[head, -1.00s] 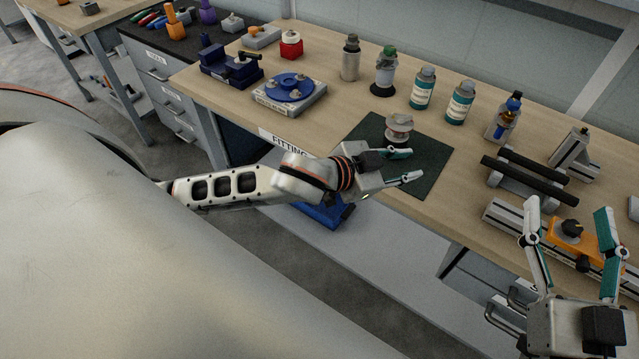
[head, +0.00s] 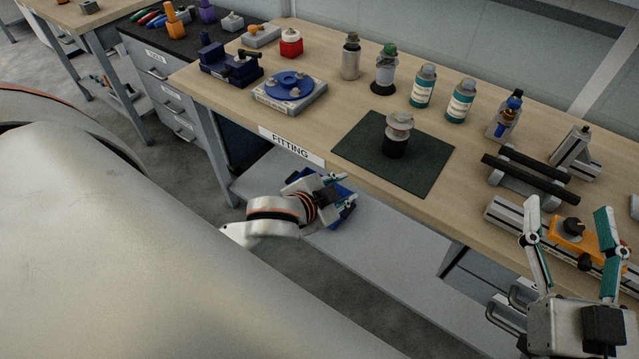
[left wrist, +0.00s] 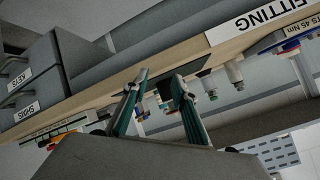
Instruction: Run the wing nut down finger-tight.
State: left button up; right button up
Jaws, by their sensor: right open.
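A small fitting (head: 398,133), with a pale metal upper part on a black base, stands upright on the dark green mat (head: 370,165). I cannot make out a wing nut on it at this size. My left gripper (head: 343,190) is below the bench's front edge, near the mat's lower left and apart from the fitting. In the left wrist view its two fingers (left wrist: 161,80) are spread with nothing between them. My right gripper (head: 568,208) is open at the lower right, its fingers to either side of an orange part with a black knob (head: 573,227); contact cannot be told.
A blue round fixture (head: 290,86) and a dark blue vise (head: 232,68) are on the bench's left. Bottles (head: 423,88) stand behind the mat. Black bars (head: 530,178) are to its right. A blue bin (head: 345,208) is on the lower shelf.

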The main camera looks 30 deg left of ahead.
pick_arm(q)
jog(key=s+a+f+g+y+b, duration=0.1)
jog(key=s+a+f, duration=0.2)
jog(key=f, duration=0.3)
jog(key=shift+s+a+f+n, duration=0.2)
jog(key=shift+s+n, duration=0.2)
jog(key=shift+s, duration=0.25)
